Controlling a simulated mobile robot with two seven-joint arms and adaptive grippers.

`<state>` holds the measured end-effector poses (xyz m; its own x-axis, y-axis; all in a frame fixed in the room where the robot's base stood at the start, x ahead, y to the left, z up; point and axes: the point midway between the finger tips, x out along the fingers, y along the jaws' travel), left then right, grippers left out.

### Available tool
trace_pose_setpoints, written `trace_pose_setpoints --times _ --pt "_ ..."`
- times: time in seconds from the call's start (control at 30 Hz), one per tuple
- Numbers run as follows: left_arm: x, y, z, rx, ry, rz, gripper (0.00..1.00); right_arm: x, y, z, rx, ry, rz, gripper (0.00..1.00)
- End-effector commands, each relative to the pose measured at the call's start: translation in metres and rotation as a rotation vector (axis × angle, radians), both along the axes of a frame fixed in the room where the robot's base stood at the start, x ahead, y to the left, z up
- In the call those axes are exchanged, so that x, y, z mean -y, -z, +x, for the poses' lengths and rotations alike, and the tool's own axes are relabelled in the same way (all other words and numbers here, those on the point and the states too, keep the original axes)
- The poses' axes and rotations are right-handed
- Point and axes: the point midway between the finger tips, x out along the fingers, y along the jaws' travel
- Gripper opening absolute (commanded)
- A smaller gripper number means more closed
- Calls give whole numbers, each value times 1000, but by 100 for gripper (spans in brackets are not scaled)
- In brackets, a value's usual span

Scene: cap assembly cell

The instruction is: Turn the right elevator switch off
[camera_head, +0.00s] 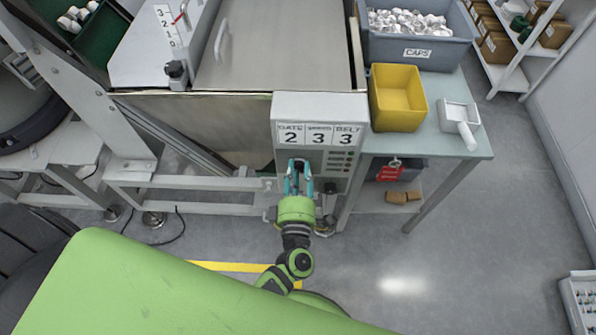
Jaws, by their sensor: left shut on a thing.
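A grey control box (320,108) stands at the middle, with a label row showing the digits 2, 3 and 3. Its lower front carries a column of small buttons or lamps on the right. My left gripper (299,174), green with teal fingers, reaches up to the lower left of this front. Its fingers are shut on a small dark knob (299,164), mostly hidden between them. I cannot tell which way the knob is turned, or whether it is the right elevator switch. My right gripper is not in view.
A grey bin of caps (418,48) and a yellow bin (397,98) stand on the table (448,146) at right, with a white scoop (461,120). Metal frame legs flank the left side. Open floor lies at right.

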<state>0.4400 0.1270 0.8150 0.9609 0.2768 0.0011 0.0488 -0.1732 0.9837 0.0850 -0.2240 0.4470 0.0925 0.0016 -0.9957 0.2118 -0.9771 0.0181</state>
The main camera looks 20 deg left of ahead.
Motion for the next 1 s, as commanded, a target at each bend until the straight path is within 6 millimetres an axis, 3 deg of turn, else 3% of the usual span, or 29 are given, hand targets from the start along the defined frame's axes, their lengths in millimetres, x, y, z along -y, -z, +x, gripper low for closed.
trace_pose_setpoints --times 0.07,0.1,0.17,0.57,0.67,1.0 --pt "2 2 -1 -6 4 -5 0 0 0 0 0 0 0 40" --pt "2 2 -1 -6 4 -5 33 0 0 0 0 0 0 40" --pt "2 2 -1 -6 4 -4 52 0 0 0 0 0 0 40" --pt "2 1 -5 -3 1 0 52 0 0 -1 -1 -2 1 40" --pt "5 2 -16 -5 1 -1 52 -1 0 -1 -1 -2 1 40" --pt "25 2 -85 -7 2 -1 52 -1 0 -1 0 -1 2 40"
